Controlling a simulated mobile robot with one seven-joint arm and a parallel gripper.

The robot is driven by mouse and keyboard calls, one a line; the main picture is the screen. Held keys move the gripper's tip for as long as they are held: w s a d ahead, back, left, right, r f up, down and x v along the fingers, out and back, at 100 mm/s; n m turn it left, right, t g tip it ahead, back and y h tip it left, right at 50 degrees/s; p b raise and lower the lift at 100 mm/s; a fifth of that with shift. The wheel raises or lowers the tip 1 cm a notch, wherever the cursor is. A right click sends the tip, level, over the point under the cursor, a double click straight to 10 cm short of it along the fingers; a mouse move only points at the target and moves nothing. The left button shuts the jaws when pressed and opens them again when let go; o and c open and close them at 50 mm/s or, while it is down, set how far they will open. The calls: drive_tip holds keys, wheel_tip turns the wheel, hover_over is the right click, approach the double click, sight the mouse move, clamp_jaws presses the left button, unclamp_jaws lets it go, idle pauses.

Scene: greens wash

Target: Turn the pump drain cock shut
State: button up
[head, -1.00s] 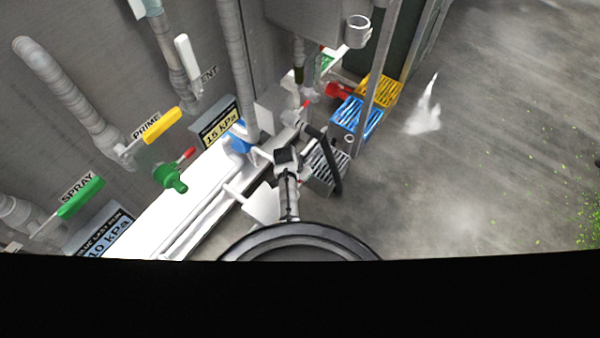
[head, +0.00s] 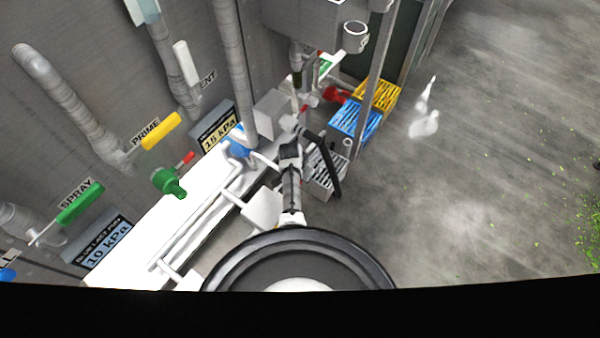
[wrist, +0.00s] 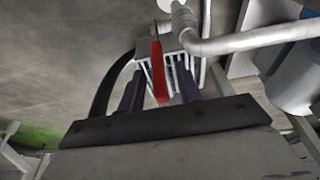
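A red lever (wrist: 158,68), which looks like the drain cock's handle, stands out in the middle of the wrist view. Its far end meets a pale pipe fitting (wrist: 180,18). The lever lies between the two dark fingers of my gripper (wrist: 159,92), with a gap on each side. My gripper is open. I see no clear contact with the lever. In the head view a small red lever (head: 305,108) shows just beyond the end of my arm; it looks like the same one. My fingers cannot be made out in that view.
Blue (head: 352,122) and yellow (head: 378,92) crates stand behind, beside a metal post (head: 372,75). Wall valves with green (head: 80,203) and yellow (head: 160,131) handles are at left.

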drive_tip(key=p+v, duration=0.2)
drive_tip(key=v, duration=1.1)
drive_tip(key=shift+r, duration=0.35)
drive_tip(key=shift+s, duration=0.1)
drive_tip(key=shift+c, duration=0.3)
